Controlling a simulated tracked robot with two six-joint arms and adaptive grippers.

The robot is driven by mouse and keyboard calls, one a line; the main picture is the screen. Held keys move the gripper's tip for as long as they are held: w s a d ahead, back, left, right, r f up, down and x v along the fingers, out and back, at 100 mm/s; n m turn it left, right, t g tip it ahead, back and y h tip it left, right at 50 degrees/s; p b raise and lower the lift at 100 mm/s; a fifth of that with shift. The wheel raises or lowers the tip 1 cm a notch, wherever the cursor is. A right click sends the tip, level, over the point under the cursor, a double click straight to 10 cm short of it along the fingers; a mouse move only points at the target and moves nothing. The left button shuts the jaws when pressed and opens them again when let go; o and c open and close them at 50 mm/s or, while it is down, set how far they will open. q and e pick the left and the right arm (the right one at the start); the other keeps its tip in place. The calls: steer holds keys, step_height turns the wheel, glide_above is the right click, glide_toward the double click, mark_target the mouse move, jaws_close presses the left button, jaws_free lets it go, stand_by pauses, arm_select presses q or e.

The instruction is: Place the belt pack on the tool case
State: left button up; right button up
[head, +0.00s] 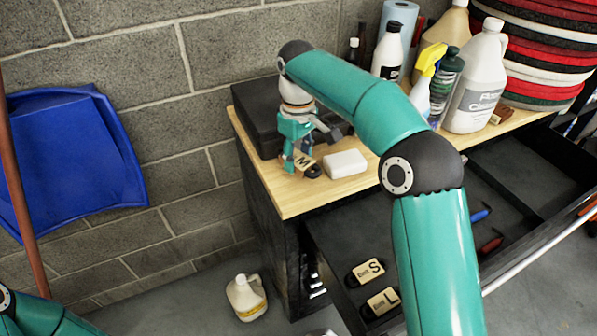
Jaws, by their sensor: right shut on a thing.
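A belt pack (305,161), black with a tan label marked M, is at the left end of the wooden bench, in front of the tool case. My right gripper (297,160) points down and is shut on this pack; its fingers partly hide it. I cannot tell whether the pack touches the bench top. The tool case (256,108) is a flat black box at the bench's back left corner, against the wall. My right arm and gripper hide its right part. My left gripper is out of view; only part of my left arm shows at the lower left.
A white block (346,163) lies just right of the held pack. Bottles, including a white jug (478,85), and stacked red, white and black pads (545,50) crowd the right. An open drawer (335,225) holds packs marked S (367,271) and L (381,302).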

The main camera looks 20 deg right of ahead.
mark_target(298, 178)
steer(key=shift+f, duration=1.9)
steer(key=shift+f, duration=0.1)
steer(key=o, duration=1.1)
steer(key=shift+o, duration=0.2)
